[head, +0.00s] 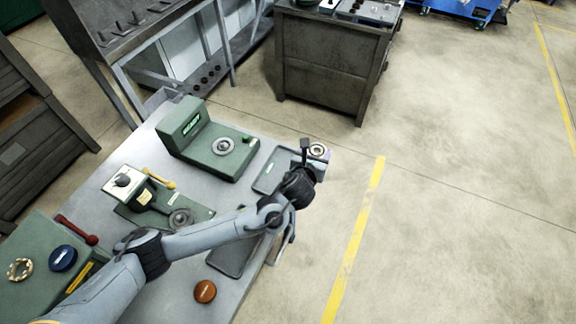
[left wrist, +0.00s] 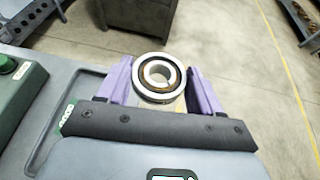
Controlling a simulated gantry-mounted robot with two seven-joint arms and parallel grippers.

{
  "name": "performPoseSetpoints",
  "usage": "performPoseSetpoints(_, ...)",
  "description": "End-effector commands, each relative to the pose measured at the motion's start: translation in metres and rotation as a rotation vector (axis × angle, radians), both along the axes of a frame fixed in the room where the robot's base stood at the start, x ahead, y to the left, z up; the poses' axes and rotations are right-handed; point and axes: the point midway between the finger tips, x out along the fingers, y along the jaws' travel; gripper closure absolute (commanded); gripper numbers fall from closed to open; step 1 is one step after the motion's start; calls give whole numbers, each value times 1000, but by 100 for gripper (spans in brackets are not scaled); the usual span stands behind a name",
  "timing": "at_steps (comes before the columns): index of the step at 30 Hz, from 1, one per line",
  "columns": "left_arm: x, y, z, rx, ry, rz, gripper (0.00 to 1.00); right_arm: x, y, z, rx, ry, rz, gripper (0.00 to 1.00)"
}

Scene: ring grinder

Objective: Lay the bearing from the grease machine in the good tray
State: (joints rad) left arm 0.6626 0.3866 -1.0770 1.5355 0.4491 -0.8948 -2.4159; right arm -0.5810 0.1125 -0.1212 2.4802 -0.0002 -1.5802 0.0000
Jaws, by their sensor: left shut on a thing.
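My left gripper (head: 317,153) is shut on the bearing (head: 319,149), a metal ring with a dark inner race. The left wrist view shows the bearing (left wrist: 158,78) between the gripper's two purple fingers. It is held past the table's right edge, beside a shallow grey tray (head: 268,180). This tray (left wrist: 52,130) has a green label in the left wrist view, and the gripper partly covers it. A second dark tray (head: 232,260) lies nearer, partly under my arm. I cannot tell which machine is the grease machine. My right gripper is not in view.
A green machine (head: 210,148) with a round seat stands behind the trays. Another machine with a yellow lever (head: 160,179) stands to its left, and a green box with a red lever (head: 78,230) at far left. An orange-brown round cap (head: 205,291) lies near the front. Open floor is at right.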

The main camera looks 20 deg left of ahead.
Motion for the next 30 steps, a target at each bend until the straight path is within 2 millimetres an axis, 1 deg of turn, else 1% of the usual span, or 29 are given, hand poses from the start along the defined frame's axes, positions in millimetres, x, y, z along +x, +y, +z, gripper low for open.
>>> performPoseSetpoints(9, -2, 62, -38, 3, 2, 4, 74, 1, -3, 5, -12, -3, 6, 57)
performPoseSetpoints(15, -2, 94, -57, 1, -1, 3, 74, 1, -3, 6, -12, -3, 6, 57)
performPoseSetpoints(19, -2, 104, -63, -1, -1, 1, 74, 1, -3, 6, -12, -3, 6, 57)
performPoseSetpoints(24, -2, 108, -69, -2, -1, 1, 74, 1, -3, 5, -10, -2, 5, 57)
performPoseSetpoints(30, -2, 108, -94, -1, 0, 1, 74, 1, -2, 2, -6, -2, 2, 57)
